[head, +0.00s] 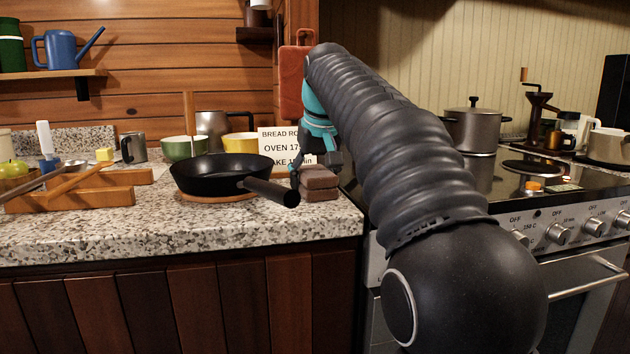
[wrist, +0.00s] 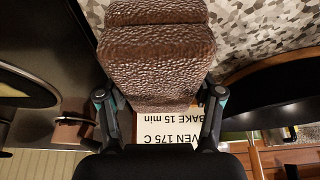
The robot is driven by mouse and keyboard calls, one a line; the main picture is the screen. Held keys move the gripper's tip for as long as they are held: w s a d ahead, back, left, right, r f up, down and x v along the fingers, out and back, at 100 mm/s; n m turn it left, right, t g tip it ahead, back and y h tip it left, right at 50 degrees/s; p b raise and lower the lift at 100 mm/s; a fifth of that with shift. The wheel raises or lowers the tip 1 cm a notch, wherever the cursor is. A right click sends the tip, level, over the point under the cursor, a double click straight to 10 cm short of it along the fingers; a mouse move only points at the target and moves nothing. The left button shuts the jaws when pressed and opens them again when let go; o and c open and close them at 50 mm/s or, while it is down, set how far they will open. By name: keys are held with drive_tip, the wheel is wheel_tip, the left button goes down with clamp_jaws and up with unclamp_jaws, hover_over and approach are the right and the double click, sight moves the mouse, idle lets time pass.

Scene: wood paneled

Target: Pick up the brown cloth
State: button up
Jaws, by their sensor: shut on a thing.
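The brown cloth (head: 319,183) is a folded, layered bundle at the right front edge of the granite counter, just right of the pan handle. In the wrist view the cloth (wrist: 155,62) has a bumpy, textured surface and fills the top middle. My gripper (wrist: 159,98) has one finger on each side of the cloth's near end and is shut on it. In the head view my gripper (head: 311,167) reaches down to the cloth from above and behind, partly hidden by my arm. The cloth appears low at the counter top; any gap beneath it cannot be told.
A black frying pan (head: 222,174) stands close left, its handle pointing at the cloth. A recipe card (head: 281,141) stands behind. The stove (head: 535,170) with a lidded pot (head: 473,126) is to the right. Bowls, mugs and wooden pieces (head: 75,198) fill the left counter.

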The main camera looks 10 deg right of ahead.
sight(316, 167)
drive_tip(key=r, duration=0.1)
drive_tip(key=r+p, duration=0.1)
drive_tip(key=r, duration=0.1)
drive_tip(key=r+p, duration=0.1)
drive_tip(key=r, duration=0.1)
drive_tip(key=shift+s+d+r, duration=0.2)
drive_tip(key=shift+s+d, duration=0.1)
drive_tip(key=shift+d, duration=0.05)
drive_tip(key=s+d+r+p, duration=0.1)
drive_tip(key=s+d+r, duration=0.5)
drive_tip(key=s+d, duration=0.1)
drive_tip(key=shift+s+d, duration=0.25)
drive_tip(key=shift+s, duration=0.05)
